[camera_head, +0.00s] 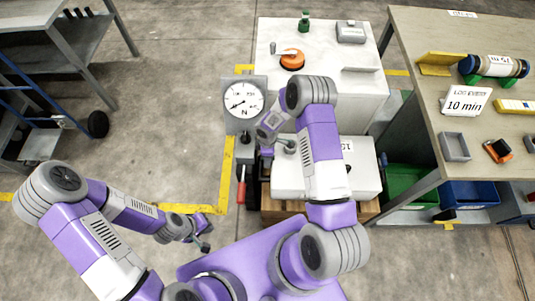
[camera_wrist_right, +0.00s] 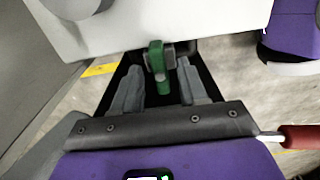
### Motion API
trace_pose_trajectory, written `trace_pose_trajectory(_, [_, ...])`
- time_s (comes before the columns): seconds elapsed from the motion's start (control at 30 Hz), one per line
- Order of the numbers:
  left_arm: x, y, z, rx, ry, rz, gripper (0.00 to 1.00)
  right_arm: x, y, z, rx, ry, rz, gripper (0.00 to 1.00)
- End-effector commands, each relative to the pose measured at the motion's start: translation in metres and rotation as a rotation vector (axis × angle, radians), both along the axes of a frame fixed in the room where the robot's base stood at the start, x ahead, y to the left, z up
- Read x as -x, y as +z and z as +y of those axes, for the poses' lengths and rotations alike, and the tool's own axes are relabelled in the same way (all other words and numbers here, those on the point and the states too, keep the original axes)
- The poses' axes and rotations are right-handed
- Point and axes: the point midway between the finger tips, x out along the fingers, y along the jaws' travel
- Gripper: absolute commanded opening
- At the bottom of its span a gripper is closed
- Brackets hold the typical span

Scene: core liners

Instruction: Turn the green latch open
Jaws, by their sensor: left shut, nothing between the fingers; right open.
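The green latch (camera_wrist_right: 156,58) shows in the right wrist view, at the edge of a white box. It points down between the fingertips of my right gripper (camera_wrist_right: 158,80), which is open with one finger on each side. I cannot tell whether the fingers touch it. In the head view my right arm hides the latch, and the right gripper is mostly hidden beside the white box (camera_head: 362,174). My left gripper (camera_head: 205,241) is shut and empty, low over the floor left of my base.
A white cabinet (camera_head: 330,85) carries an orange knob (camera_head: 292,60). A workbench (camera_head: 415,110) stands right.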

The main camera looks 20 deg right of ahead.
Motion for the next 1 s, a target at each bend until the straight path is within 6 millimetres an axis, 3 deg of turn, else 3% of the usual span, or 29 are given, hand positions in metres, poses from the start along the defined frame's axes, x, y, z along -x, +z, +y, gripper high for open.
trace_pose_trajectory(0.07, [0.0, 0.0, 0.0, 0.0, 0.0, 0.0, 0.0, 0.0, 0.0, 0.0, 0.0, 0.0, 0.0, 0.41])
trace_pose_trajectory(0.33, [0.0, 0.0, 0.0, 0.0, 0.0, 0.0, 0.0, 0.0, 0.0, 0.0, 0.0, 0.0, 0.001, 0.0])
trace_pose_trajectory(0.73, [0.0, -0.003, 0.0, 0.0, 0.0, 0.0, 0.0, 0.0, 0.0, 0.001, 0.0, -0.04, 0.0, 0.0])
trace_pose_trajectory(1.0, [0.0, -0.014, 0.0, 0.0, 0.0, 0.0, 0.0, 0.0, -0.001, 0.001, 0.0, -0.208, 0.0, 0.0])
